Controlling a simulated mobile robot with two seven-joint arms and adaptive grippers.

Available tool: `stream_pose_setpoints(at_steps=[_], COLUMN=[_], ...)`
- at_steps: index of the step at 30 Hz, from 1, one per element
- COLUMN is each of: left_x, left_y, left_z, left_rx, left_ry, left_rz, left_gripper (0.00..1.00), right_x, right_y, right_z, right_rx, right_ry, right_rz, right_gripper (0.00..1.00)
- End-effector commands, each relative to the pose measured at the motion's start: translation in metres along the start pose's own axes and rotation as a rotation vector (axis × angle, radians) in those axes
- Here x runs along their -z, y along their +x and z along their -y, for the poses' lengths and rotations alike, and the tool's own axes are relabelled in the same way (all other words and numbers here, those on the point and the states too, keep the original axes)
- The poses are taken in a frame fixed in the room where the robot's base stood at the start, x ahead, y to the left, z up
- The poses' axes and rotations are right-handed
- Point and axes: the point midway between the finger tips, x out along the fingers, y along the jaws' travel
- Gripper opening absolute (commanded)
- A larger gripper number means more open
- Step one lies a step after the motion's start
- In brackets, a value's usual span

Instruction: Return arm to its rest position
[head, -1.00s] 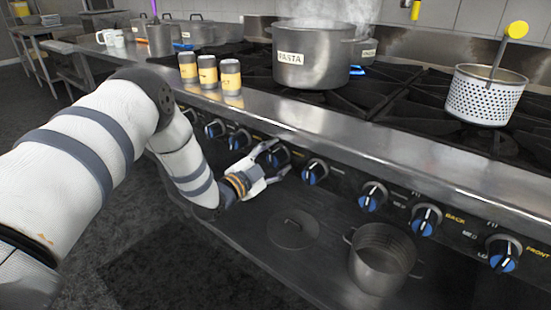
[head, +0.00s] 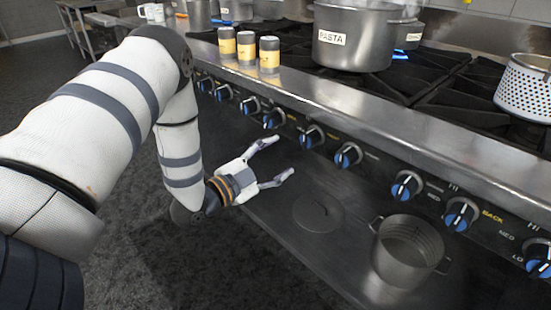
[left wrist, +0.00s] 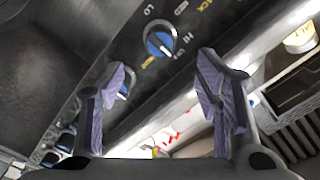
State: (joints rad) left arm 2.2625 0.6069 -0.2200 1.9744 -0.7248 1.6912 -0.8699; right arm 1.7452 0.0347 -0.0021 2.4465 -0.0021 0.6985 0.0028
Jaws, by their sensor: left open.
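My left arm comes in from the left in the head view and bends down in front of the stove. My left gripper (head: 277,162) is open and empty, with its fingers spread. It is in front of the row of blue-marked knobs and above the lower shelf, apart from both. In the left wrist view the two fingers (left wrist: 165,95) stand wide apart with nothing held between them. A stove knob (left wrist: 160,40) shows beyond them. My right gripper is not in view.
The steel stove edge (head: 350,115) runs above the knobs. A pasta pot (head: 350,45), several yellow-labelled jars (head: 246,48) and a perforated basket (head: 525,88) stand on top. An open pot (head: 407,255) and a lid (head: 318,213) are on the lower shelf. Dark floor lies left.

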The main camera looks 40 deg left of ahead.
Motion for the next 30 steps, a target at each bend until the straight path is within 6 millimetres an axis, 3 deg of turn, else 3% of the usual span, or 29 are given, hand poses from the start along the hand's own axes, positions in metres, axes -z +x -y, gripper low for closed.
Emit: stream_pose_setpoints(at_steps=[10, 11, 14, 17, 18, 20, 21, 24, 27, 30], left_x=[0.000, -0.001, -0.010, -0.024, -0.029, -0.031, -0.030, -0.021, -0.007, 0.004], left_y=[0.000, -0.001, -0.015, -0.063, -0.092, -0.140, -0.175, -0.263, -0.336, -0.381], left_z=[-0.002, -0.007, -0.054, -0.130, -0.159, -0.195, -0.215, -0.246, -0.256, -0.256], left_rx=[-0.007, -0.022, -0.150, -0.343, -0.412, -0.496, -0.543, -0.617, -0.642, -0.639], left_ry=[-0.006, -0.018, -0.140, -0.335, -0.406, -0.497, -0.548, -0.634, -0.669, -0.675], left_rz=[0.006, 0.020, 0.162, 0.443, 0.572, 0.765, 0.898, 1.215, 1.474, 1.641], left_gripper=[0.58, 0.58, 0.58, 0.58, 0.58, 0.58, 0.58, 0.58, 0.58, 0.58], right_x=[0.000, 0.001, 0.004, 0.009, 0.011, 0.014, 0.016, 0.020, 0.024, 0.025], right_y=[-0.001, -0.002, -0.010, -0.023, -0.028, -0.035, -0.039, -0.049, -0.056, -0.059], right_z=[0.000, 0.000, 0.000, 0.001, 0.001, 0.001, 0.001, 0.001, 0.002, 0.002], right_rx=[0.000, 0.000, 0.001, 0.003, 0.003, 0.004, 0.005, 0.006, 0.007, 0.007], right_ry=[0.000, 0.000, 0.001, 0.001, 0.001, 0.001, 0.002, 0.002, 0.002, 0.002], right_rz=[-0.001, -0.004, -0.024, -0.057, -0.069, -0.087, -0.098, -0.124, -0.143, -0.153], right_gripper=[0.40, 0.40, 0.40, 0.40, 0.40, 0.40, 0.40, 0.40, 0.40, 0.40])
